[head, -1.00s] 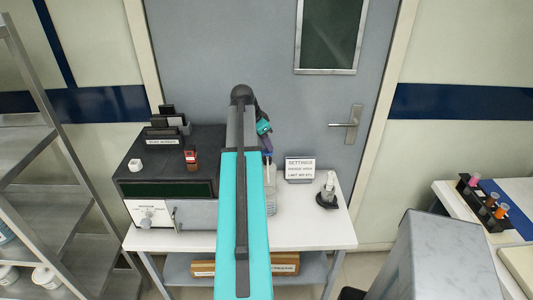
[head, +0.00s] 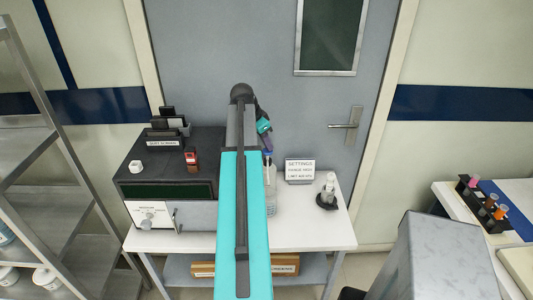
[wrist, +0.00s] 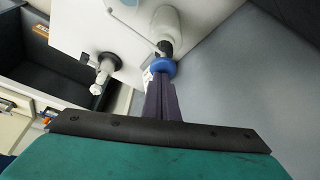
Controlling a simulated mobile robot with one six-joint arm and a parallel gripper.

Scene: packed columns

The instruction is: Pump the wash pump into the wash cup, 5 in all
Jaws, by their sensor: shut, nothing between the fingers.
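The wash pump is a clear bottle (head: 270,195) standing on the white table, partly behind my arm. In the wrist view its blue head (wrist: 160,67) sits above a dark collar and pale body (wrist: 165,24), with a thin spout tube out to the left. My gripper (wrist: 160,78) is shut and empty, fingertips at the blue head; I cannot tell whether they touch it. In the head view my gripper (head: 267,143) is just above the bottle. A small whitish vessel on a black round base (head: 327,199) stands to the right; I cannot tell whether it is the wash cup.
A black instrument (head: 166,187) with small items on top stands left of my arm. A sign (head: 300,169) stands behind the table's middle. The table front right (head: 310,235) is clear. A metal rack (head: 60,200) is at left, a grey block (head: 440,250) at right.

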